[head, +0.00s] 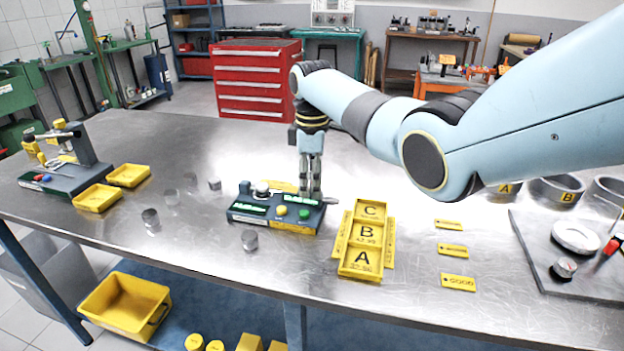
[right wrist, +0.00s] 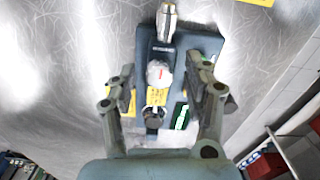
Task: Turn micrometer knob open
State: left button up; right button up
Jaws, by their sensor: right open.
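The micrometer station (head: 250,213) is a dark blue-grey box on the steel bench, with green displays and a yellow and a green button. A metal rod-like end (head: 327,201) sticks out at its right side. In the right wrist view the station's base (right wrist: 205,45) lies beneath the jaws, with a metal cylinder (right wrist: 167,24) at its top edge, a pale round part (right wrist: 159,73) and a dark round part (right wrist: 153,118) in line. My right gripper (head: 311,192) points down over the station's right half; its open fingers (right wrist: 157,98) straddle this line. Contact is unclear. My left gripper is out of view.
Yellow trays marked A, B and C (head: 366,240) stand just right of the station. Small metal cylinders (head: 250,240) stand in front and left of it. Yellow trays (head: 97,198) and another device (head: 65,175) are at left. A grey mat (head: 590,285) lies at right.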

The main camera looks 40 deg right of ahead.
grip_shut()
dwell(0.3)
